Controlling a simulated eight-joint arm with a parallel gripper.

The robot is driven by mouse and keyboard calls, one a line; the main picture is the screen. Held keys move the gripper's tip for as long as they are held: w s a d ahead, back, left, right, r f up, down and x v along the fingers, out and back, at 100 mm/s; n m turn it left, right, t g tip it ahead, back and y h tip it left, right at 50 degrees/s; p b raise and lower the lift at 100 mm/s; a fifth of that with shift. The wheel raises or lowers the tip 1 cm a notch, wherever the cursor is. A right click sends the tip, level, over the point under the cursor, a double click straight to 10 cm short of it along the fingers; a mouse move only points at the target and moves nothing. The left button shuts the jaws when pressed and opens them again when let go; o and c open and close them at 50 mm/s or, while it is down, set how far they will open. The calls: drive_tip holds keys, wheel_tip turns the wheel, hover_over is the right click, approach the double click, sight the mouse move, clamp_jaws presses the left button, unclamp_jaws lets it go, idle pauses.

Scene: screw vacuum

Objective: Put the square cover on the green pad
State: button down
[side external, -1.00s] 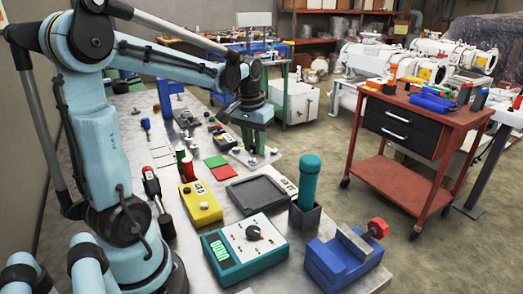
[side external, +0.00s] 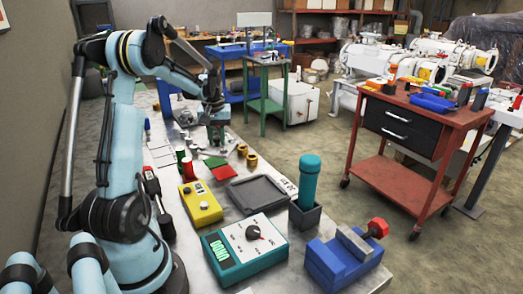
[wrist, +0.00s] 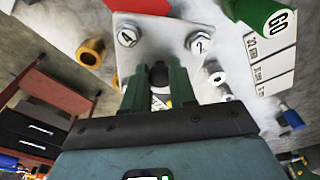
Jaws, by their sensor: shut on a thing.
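The square cover (wrist: 165,38) is a light grey plate with numbered bolts, "4" and "2", showing at two corners in the wrist view. My gripper (wrist: 158,80) is shut on its middle, with green fingers either side of a dark round part. The near half of the cover is hidden by the fingers and gripper body. In the side view my gripper (side external: 216,138) is over the bench, just behind the green pad (side external: 215,163). The cover's height above the bench is hard to tell. The green pad lies beside a red pad (side external: 224,173).
Brass cylinders (side external: 251,160) stand right of the pads. A red and a green cylinder (side external: 181,155) stand left of them. A dark tray (side external: 258,192), a yellow box (side external: 200,203) and a teal meter box (side external: 245,248) are nearer the camera.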

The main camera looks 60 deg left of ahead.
sight(214, 150)
drive_tip(key=shift+s+a+f, duration=0.2)
drive_tip(key=shift+a+f, duration=0.2)
drive_tip(key=shift+a, duration=0.1)
drive_tip(key=shift+s+a+f, duration=0.15)
drive_tip(key=shift+a+f, duration=0.2)
drive_tip(key=shift+a, duration=0.15)
drive_tip(key=shift+f, duration=1.9)
drive_tip(key=c, duration=0.9)
unclamp_jaws()
drive_tip(key=shift+f, duration=0.1)
